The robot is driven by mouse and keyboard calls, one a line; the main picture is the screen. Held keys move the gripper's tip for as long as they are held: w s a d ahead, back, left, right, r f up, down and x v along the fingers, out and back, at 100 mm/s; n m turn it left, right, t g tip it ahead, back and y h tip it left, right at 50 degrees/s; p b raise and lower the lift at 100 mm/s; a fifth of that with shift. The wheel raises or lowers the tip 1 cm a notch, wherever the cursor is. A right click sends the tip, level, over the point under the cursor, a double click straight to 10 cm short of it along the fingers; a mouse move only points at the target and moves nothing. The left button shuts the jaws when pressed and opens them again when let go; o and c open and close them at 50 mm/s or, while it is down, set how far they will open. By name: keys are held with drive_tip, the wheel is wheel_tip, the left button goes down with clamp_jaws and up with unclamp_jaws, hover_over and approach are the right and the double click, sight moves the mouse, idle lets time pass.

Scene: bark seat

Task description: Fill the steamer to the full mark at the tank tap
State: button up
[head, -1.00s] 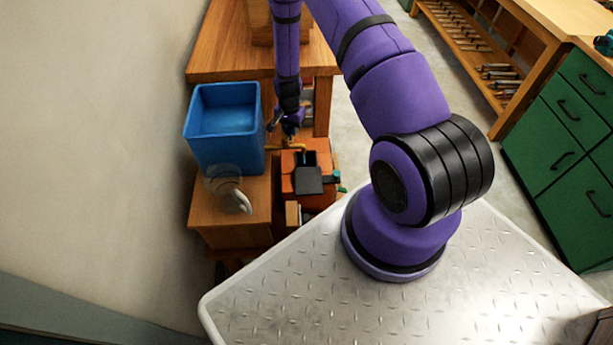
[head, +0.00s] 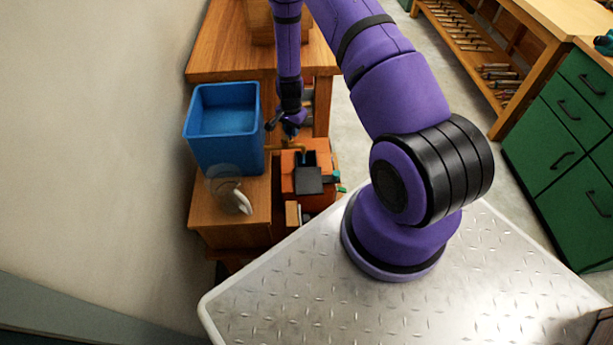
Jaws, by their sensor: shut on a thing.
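The blue tank (head: 253,150) stands on the wooden stand, left of my gripper. A thin brass tap (head: 283,148) runs from its right side, over the back of an orange box with an open top and black lid (head: 309,181), which I take for the steamer. My gripper (head: 289,133) is small and dark in view, just above the tap. It is shut on what seems to be the tap's handle; its fingers hide most of it. The water level in the steamer and its full mark are too small to make out.
A clear jug with a pale handle (head: 237,198) sits on the low wooden stand (head: 232,232), in front of the tank. A wooden bench (head: 225,50) stands behind.

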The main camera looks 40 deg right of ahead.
drive_tip(key=m, duration=0.2)
drive_tip(key=s+m, duration=0.1)
drive_tip(key=m, duration=0.1)
drive_tip(key=s+m, duration=0.1)
drive_tip(key=m, duration=0.1)
drive_tip(key=shift+s+a, duration=0.15)
drive_tip(key=shift+a, duration=0.1)
drive_tip(key=m, duration=0.2)
drive_tip(key=s+m, duration=0.1)
drive_tip(key=m, duration=0.1)
drive_tip(key=s+m, duration=0.1)
drive_tip(key=shift+a+m, duration=0.1)
drive_tip(key=shift+m, duration=0.3)
drive_tip(key=o, duration=0.8)
drive_tip(key=shift+s, duration=0.15)
wheel_tip(320, 180, up, 8)
